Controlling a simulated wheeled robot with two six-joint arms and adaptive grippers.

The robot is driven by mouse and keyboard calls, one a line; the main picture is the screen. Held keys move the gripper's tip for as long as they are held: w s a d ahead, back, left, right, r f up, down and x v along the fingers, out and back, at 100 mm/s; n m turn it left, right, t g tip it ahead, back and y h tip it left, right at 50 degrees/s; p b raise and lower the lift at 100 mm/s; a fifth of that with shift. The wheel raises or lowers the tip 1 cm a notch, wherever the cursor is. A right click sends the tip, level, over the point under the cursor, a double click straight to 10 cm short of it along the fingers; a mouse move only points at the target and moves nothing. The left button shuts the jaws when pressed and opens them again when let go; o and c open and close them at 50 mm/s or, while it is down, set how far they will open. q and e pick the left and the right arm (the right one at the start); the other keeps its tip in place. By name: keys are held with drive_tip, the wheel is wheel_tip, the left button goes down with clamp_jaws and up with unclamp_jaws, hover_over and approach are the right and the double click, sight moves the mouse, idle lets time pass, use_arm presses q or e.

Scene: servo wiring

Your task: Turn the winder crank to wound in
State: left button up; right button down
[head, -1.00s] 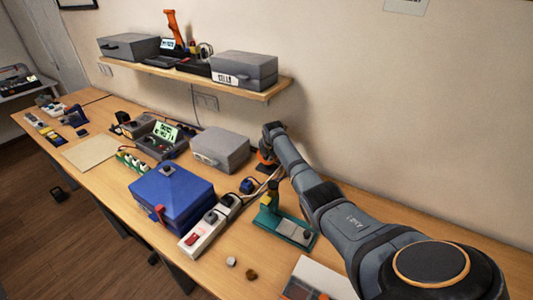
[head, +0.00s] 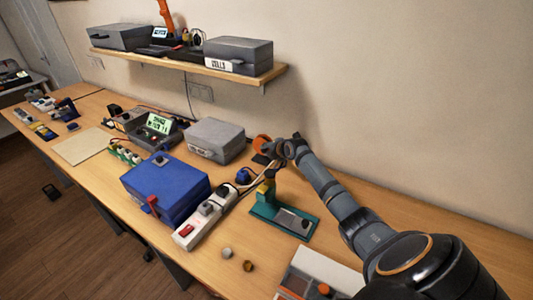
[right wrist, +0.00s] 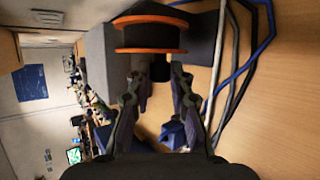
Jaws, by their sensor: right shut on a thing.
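The winder shows in the head view as an orange-rimmed spool (head: 262,144) at the back of the bench, by the wall. In the right wrist view the spool (right wrist: 150,36) has a dark middle between two orange rims. A dark crank knob (right wrist: 159,70) sticks out below it, towards my fingers. My right gripper (head: 278,150) is at the spool's right side. In the wrist view its fingers (right wrist: 161,85) stand either side of the knob, shut on it. The crank arm is mostly hidden. My left gripper is in neither view.
A grey case (head: 216,140) stands left of the winder. A blue box (head: 165,188), a white power strip (head: 190,230) and a green stand (head: 284,222) are in front. Cables (right wrist: 240,70) run beside the gripper. A shelf (head: 265,84) hangs above.

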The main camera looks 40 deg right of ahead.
idle(0.3)
drive_tip(key=c, duration=1.2)
unclamp_jaws()
drive_tip(key=shift+v, duration=5.95)
